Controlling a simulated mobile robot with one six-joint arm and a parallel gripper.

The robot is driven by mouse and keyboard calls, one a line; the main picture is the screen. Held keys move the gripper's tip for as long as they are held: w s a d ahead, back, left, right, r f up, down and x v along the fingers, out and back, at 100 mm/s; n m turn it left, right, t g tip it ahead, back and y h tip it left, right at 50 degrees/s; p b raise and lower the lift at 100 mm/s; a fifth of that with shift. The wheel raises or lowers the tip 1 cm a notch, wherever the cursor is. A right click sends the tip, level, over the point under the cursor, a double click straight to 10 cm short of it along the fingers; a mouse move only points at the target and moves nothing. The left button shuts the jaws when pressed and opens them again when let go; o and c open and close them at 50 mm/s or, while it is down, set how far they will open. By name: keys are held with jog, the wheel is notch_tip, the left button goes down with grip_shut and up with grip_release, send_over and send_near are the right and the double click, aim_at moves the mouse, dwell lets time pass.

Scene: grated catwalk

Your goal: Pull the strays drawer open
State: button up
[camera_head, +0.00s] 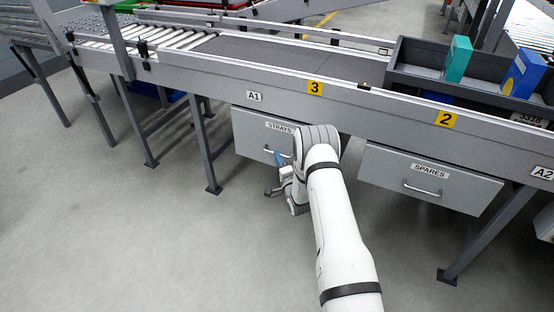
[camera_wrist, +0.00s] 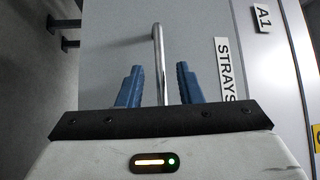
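The strays drawer (camera_head: 250,135) is a grey front under the conveyor, labelled STRAYS, and it looks closed. Its label (camera_wrist: 226,70) stands sideways in the wrist view. The drawer's metal bar handle (camera_wrist: 157,45) runs up the middle of the wrist view. My gripper (camera_wrist: 159,78) has two blue fingers, open, one on each side of the handle, with gaps visible on both sides. In the head view my gripper (camera_head: 279,172) is at the drawer front, and my arm hides the drawer's right part and some of the handle.
The spares drawer (camera_head: 385,178), with its own handle, hangs to the right and looks closed. Conveyor legs (camera_head: 205,155) stand left of the strays drawer. A dark tray (camera_head: 415,60) with boxes sits on the conveyor. The floor (camera_head: 150,240) in front is clear.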

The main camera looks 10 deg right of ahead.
jog(key=shift+x, duration=1.05)
jog(key=shift+c, duration=0.2)
grip_shut()
